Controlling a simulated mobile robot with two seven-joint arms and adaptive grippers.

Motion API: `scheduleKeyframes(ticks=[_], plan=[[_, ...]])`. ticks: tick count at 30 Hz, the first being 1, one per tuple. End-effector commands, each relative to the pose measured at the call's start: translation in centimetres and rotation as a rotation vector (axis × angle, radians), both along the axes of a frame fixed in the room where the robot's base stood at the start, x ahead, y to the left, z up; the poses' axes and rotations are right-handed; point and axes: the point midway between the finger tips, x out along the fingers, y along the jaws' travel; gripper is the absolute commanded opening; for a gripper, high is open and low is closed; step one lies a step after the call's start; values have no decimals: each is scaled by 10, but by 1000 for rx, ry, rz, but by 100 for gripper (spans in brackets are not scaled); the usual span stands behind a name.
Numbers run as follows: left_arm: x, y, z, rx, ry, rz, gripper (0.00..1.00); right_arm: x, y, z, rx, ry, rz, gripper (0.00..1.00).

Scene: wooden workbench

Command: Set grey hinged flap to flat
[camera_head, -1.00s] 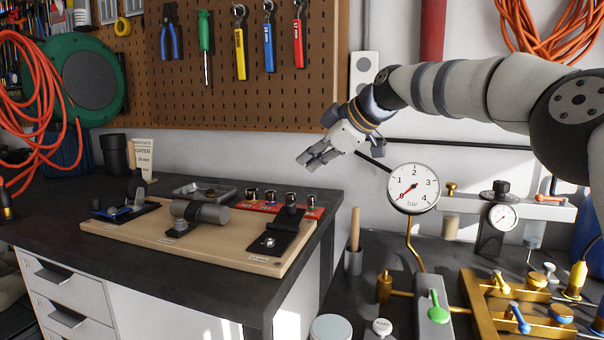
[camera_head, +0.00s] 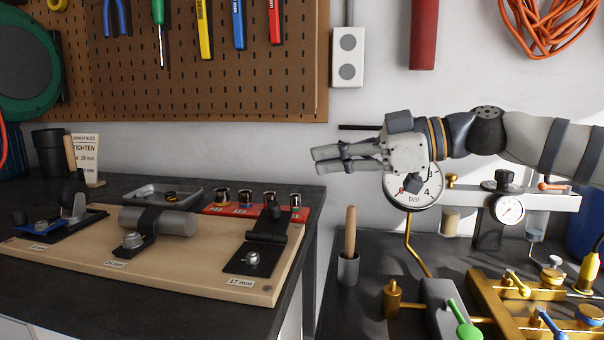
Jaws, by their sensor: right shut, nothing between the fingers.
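On the wooden board (camera_head: 190,275), a small grey upright piece (camera_head: 80,206) stands on a dark plate at the left end and looks like the grey hinged flap. A dark raised piece (camera_head: 268,222) stands at the hinge of the black plate at the right end. I cannot tell for certain which one is the flap. My right gripper (camera_head: 316,161) is shut and empty. It hangs in the air with its fingers pointing left, up and to the right of the board, in front of the pressure gauge (camera_head: 420,196), touching nothing. My left gripper is out of view.
A grey cylinder (camera_head: 175,222) is strapped to the middle of the board. A grey tray (camera_head: 150,193) and a red socket rack (camera_head: 225,208) lie behind it. Brass pipework (camera_head: 480,300) and a wooden-handled tool in a cup (camera_head: 348,265) stand at right.

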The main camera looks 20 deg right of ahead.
Motion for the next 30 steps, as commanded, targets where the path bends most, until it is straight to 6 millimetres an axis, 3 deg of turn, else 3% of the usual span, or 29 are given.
scheduleKeyframes(ticks=[1, 11, 18, 30], plan=[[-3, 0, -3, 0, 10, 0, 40, 7, 9, -8, -4, 9, 3, 0], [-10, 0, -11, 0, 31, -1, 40, 51, 64, -24, -4, 8, 2, 0], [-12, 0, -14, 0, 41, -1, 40, 59, 58, -55, -1, 7, -1, 0], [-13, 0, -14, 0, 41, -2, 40, 60, 57, -60, -1, 5, -1, 0]])
